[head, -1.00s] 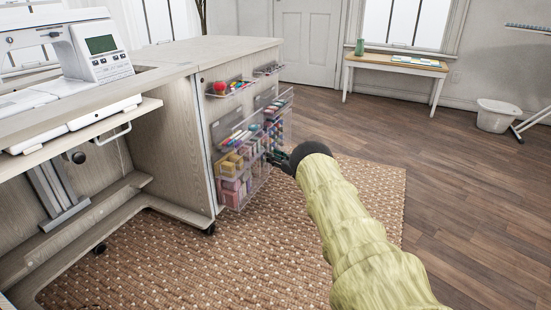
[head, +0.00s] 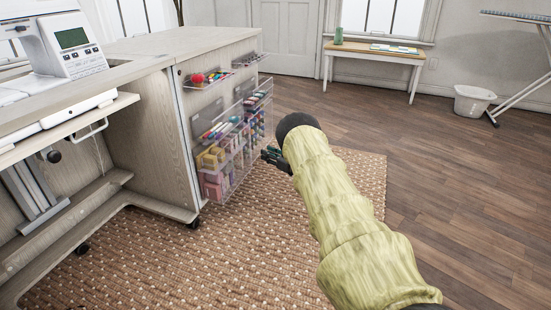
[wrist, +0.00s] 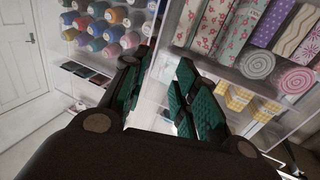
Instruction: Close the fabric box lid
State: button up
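The fabric box (head: 226,190) is a clear container low on the cabinet's end panel, holding pink and yellow fabric. A clear tilted panel (head: 206,112), possibly its lid, stands above it; its edges are hard to make out. My gripper (head: 267,156) is just right of the box in the head view, apparently apart from it. In the wrist view my gripper (wrist: 160,98) has its green-padded fingers spread with nothing between them. Patterned fabric rolls (wrist: 262,66) show upper right of the fingers. I cannot tell whether a finger touches clear plastic.
Thread spools (wrist: 100,32) sit in a neighbouring clear bin. Small clear trays (head: 207,80) hang higher on the cabinet (head: 150,130). A sewing machine (head: 72,45) stands on top. The woven rug (head: 190,260) and wood floor (head: 450,180) are clear to the right.

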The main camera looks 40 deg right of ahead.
jog(key=shift+s+d, duration=0.2)
jog(key=shift+s, duration=1.95)
